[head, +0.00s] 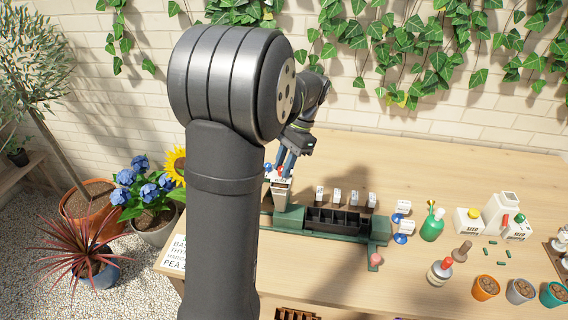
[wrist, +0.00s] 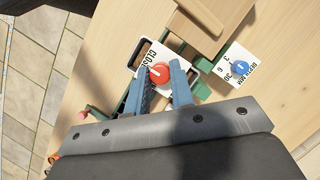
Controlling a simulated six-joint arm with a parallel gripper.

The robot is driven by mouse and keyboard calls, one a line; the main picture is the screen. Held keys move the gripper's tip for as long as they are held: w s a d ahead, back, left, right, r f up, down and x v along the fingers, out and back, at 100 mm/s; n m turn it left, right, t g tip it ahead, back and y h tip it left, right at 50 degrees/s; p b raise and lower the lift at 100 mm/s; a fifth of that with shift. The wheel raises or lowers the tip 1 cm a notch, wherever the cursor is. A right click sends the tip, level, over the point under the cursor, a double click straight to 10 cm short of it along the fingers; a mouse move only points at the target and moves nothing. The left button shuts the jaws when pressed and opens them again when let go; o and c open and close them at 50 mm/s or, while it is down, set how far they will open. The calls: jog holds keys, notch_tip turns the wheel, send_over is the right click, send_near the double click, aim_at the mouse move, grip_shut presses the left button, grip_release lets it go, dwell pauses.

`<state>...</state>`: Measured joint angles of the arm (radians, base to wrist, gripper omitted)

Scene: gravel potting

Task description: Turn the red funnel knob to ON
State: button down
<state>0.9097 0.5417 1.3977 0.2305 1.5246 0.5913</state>
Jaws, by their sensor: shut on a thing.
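The red knob (wrist: 159,72) sits on a white plate (wrist: 142,77) with dark lettering that appears to read "CLOSE", partly hidden by my fingers. My gripper (wrist: 161,79) has its two blue fingers on either side of the knob and is shut on it. In the head view my gripper (head: 284,170) reaches down to the white plate on top of the green-framed device (head: 288,217). The knob is small there. The knob's exact setting and any ON mark cannot be read.
A blue knob (wrist: 241,67) on a white numbered plate sits beside the red one. A black tray (head: 338,217) with compartments lies right of the device, with several small labels behind it. A green bottle (head: 432,228), seed containers (head: 467,220) and pots stand further right.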

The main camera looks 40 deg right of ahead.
jog(key=n, duration=0.2)
jog(key=n+g, duration=0.1)
jog(key=n, duration=0.1)
jog(key=shift+w+g, duration=0.15)
jog(key=shift+g, duration=0.15)
jog(key=n+g+h, duration=0.1)
jog(key=n, duration=0.3)
jog(key=shift+w+a+n, duration=0.1)
jog(key=shift+n, duration=0.2)
jog(key=n, duration=0.2)
jog(key=n+g+h, duration=0.1)
jog(key=n, duration=0.1)
jog(key=shift+a+n+h, duration=0.1)
jog(key=shift+n+h, duration=0.2)
jog(key=shift+a+n+g+h, duration=0.15)
jog(key=shift+n+h, duration=0.3)
jog(key=shift+n, duration=0.65)
jog(key=shift+d+n+g+h, duration=0.1)
jog(key=shift+n+g+h, duration=0.25)
jog(key=shift+n, duration=0.75)
jog(key=c, duration=1.3)
grip_release()
jog(key=shift+o, duration=0.2)
